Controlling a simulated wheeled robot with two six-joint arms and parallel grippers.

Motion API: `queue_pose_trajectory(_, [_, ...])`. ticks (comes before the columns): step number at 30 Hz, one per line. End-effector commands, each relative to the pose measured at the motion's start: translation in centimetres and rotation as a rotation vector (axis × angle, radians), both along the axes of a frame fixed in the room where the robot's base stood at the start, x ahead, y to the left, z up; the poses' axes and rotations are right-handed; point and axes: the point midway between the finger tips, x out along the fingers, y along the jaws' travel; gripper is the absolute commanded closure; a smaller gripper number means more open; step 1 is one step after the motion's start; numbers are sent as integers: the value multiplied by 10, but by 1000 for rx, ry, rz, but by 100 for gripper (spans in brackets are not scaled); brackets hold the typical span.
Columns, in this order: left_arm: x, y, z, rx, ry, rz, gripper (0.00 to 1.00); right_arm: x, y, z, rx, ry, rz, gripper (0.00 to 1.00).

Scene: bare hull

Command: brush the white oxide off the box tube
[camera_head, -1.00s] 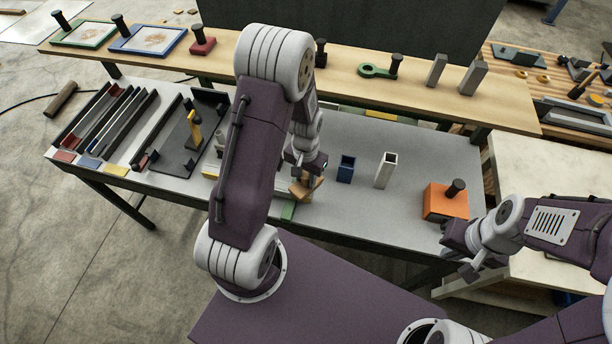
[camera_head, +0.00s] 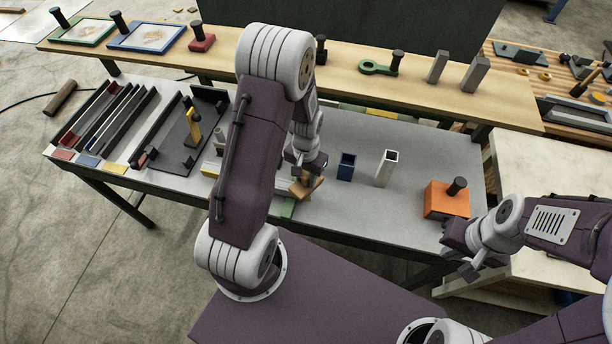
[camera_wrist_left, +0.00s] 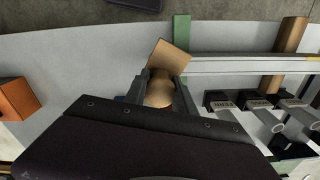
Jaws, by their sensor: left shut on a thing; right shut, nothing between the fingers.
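My left gripper (camera_head: 306,172) is low over the bench. In the left wrist view its fingers (camera_wrist_left: 158,92) are shut on a tan wooden tool, which looks like a brush (camera_wrist_left: 170,57) with a rounded handle. A long pale bar, which looks like the box tube (camera_wrist_left: 250,65), lies beside the brush, with a green block under or beside its end. I cannot tell whether brush and bar touch. White oxide cannot be made out. In the head view my left arm hides most of the bar. My right gripper (camera_head: 462,268) is shut and empty, off the bench's front right.
A blue open holder (camera_head: 346,167), a white open holder (camera_head: 387,168) and an orange block with a black knob (camera_head: 446,200) stand right of the left gripper. Black racks (camera_head: 108,120) fill the bench's left. Several dark labelled blocks (camera_wrist_left: 252,100) sit near the bar.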

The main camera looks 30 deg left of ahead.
Motion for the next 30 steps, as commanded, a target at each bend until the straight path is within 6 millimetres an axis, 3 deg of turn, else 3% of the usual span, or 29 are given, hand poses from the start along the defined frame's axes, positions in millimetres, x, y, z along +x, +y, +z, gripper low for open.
queue_pose_trajectory(21, [0, 0, -13, 0, -1, 0, 100, 0, 0, -10, 0, 0, 0, 100])
queue_pose_trajectory(30, [-6, 29, -11, 0, -1, 4, 100, 0, 0, -6, 0, 0, 0, 100])
